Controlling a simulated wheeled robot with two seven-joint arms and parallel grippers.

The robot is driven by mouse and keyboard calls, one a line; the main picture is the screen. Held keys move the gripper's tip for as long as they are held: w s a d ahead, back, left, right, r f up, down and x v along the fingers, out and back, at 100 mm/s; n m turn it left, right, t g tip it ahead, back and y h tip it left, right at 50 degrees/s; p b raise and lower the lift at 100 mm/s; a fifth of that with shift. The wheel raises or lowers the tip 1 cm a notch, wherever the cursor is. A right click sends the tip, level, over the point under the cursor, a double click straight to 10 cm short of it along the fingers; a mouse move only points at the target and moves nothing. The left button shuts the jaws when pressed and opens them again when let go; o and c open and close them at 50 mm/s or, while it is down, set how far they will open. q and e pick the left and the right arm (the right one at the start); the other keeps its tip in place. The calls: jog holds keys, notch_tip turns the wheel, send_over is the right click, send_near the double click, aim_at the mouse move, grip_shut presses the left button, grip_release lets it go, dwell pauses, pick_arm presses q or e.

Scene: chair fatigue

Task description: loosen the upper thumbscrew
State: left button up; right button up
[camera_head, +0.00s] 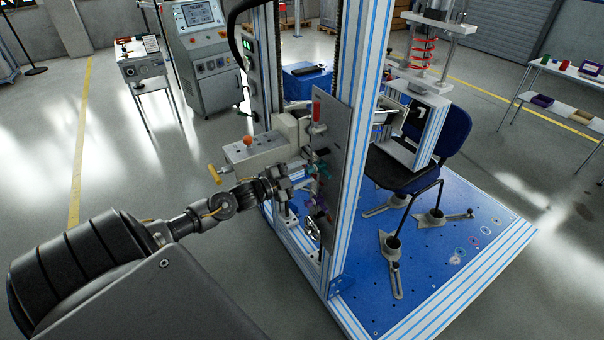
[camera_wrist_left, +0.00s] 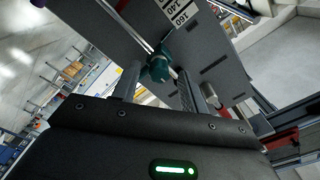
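A teal thumbscrew (camera_wrist_left: 160,67) sits on a grey plate with a printed scale in the left wrist view. In the head view, the teal knob (camera_head: 322,170) is on the upright plate (camera_head: 334,135), above a purple knob (camera_head: 318,204). My left gripper (camera_wrist_left: 159,75) is open, with one finger on each side of the teal knob and a visible gap on both sides. In the head view, my left gripper (camera_head: 290,182) reaches to the plate from the left, and its fingertips are hard to make out. My right gripper is not in view.
A grey block with an orange knob (camera_head: 247,142) and a yellow handle (camera_head: 215,174) is just above my left wrist. Aluminium posts (camera_head: 352,150) rise beside the plate. A chair (camera_head: 405,170) stands on the blue base (camera_head: 460,270) behind. Open floor lies left.

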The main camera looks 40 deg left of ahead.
pick_arm(q)
jog(key=shift+s+f, duration=0.15)
jog(key=shift+s, duration=0.3)
jog(key=b+v, duration=0.3)
jog(key=v, duration=0.7)
jog(key=shift+w+a, duration=0.1)
jog(key=shift+a, duration=0.05)
